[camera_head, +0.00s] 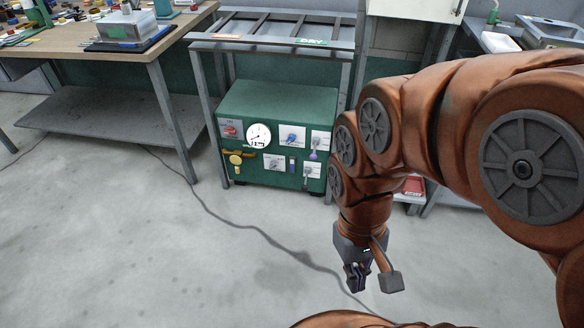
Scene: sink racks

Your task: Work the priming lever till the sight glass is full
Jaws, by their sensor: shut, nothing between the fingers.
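A green machine (262,103) stands on the floor under a metal rack. Its front panel carries a round white gauge (258,135), a brass tap-like fitting (236,161) and several small controls on pale plates. A narrow upright dark-blue strip (292,165) at the panel's lower middle may be the sight glass; its level is too small to read. Two small levers or toggles sit at the panel's right, an upper one (315,146) and a lower one (307,174); I cannot tell which is the priming lever. My gripper (357,288) points down, shut and empty, in front and right of the machine, apart from it.
A cluttered workbench (85,45) stands at the left. The slatted metal rack (275,30) frames the machine. A dark cable (235,228) runs across the floor. The floor in front of the machine is otherwise clear. A red item (413,186) lies on a low shelf behind my arm.

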